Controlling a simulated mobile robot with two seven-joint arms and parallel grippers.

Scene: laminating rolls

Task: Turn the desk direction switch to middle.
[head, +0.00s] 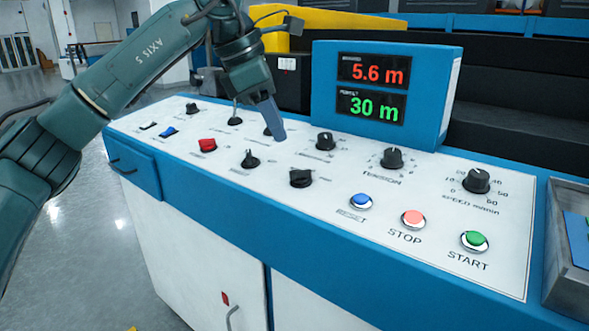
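The white desk panel (345,225) carries several knobs, switches and buttons. My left gripper (277,138) reaches in from upper left and points down over the back row. Its fingers show as one narrow blue-grey wedge, so I cannot tell whether they are apart. Behind the fingertips is a small dark switch (267,130), mostly hidden; I cannot tell whether they touch it. Black rotary switches stand nearer the front, one left (250,160) and one right (300,179). A small lever switch (234,120) is to the left. Their labels are too small to read, so I cannot tell which is the direction switch. My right gripper is out of view.
A blue display box (450,75) reading 5.6 m and 30 m stands behind the panel. A tension knob (391,158), a speed knob (476,181) and reset (360,202), stop (413,219) and start (474,241) buttons are at right. A red switch (207,146) is left.

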